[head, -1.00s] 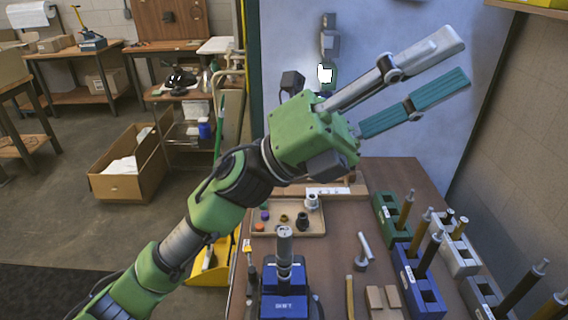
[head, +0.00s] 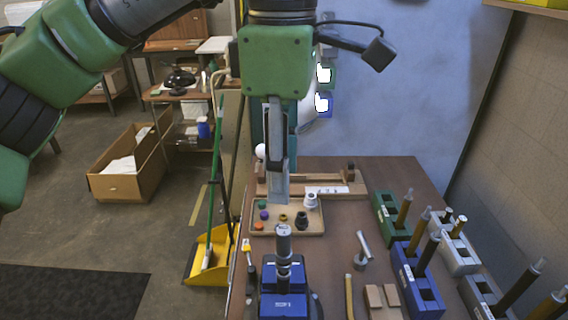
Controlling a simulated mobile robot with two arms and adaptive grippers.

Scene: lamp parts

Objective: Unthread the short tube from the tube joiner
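A grey upright tube (head: 284,238), which looks like the short tube, stands above the blue vise (head: 284,305) at the front of the table. A darker ring (head: 284,261) around its lower part may be the tube joiner; the parts are too small to tell apart surely. My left gripper (head: 280,198) points down above and behind the tube, apart from it. Its grey finger is in front and partly hides the teal finger. The fingers look spread and empty. My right gripper is not in view.
A wooden tray (head: 315,222) with small coloured parts lies behind the vise. Green, blue and white tube holders (head: 425,292) with upright tubes stand at the right. A small grey part with a slanted rod (head: 362,245) stands between. A yellow dustpan (head: 208,262) is on the floor.

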